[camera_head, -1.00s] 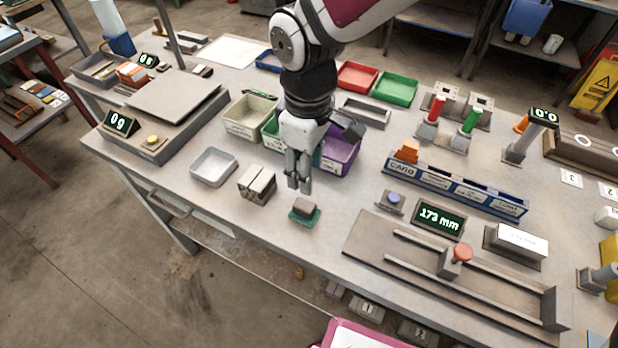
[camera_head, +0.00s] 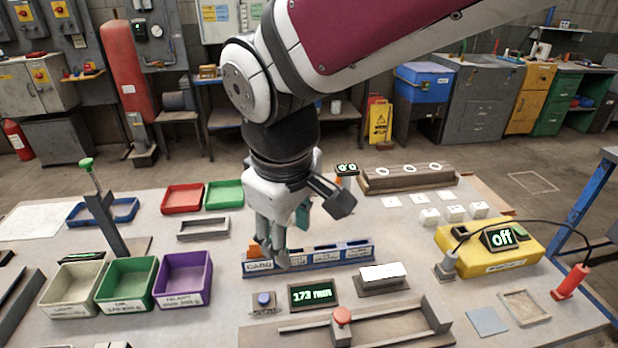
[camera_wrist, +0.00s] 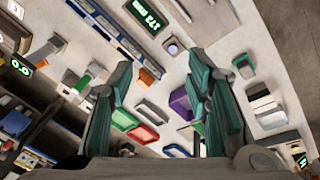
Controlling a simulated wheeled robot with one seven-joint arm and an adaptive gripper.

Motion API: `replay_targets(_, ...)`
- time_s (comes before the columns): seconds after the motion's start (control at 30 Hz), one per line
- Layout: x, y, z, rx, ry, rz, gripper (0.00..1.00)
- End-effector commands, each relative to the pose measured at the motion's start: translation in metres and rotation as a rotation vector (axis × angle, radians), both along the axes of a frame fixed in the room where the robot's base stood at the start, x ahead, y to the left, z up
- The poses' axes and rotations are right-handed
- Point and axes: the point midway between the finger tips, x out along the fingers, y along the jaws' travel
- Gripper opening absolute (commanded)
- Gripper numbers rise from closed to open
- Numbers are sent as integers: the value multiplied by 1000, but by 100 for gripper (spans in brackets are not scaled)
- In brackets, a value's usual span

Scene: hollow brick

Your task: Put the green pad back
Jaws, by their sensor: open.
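The green pad (camera_wrist: 245,72) lies on the workbench at the right of the wrist view, with a small dark block on it; the head view does not include it. A grey hollow brick (camera_wrist: 262,97) stands near it in the wrist view. My gripper (camera_head: 270,262) hangs over the bench by the blue card rack (camera_head: 325,254). In the wrist view my gripper (camera_wrist: 160,68) has its two green-faced fingers apart and nothing between them. The pad is outside the fingers, to the right.
Beige (camera_head: 72,290), green (camera_head: 127,284) and purple (camera_head: 184,280) bins stand at the left. A 173 mm display (camera_head: 313,295) and a slide gauge with a red knob (camera_head: 342,316) are in front. A yellow unit (camera_head: 490,250) with a cable is at the right.

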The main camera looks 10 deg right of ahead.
Motion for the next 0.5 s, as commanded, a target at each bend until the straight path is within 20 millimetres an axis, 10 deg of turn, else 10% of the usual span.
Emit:
replay_targets(0.2, -45, -81, 29, 105, -106, -362, 44)
replay_targets(0.5, -95, -125, 32, 243, -185, -656, 44)
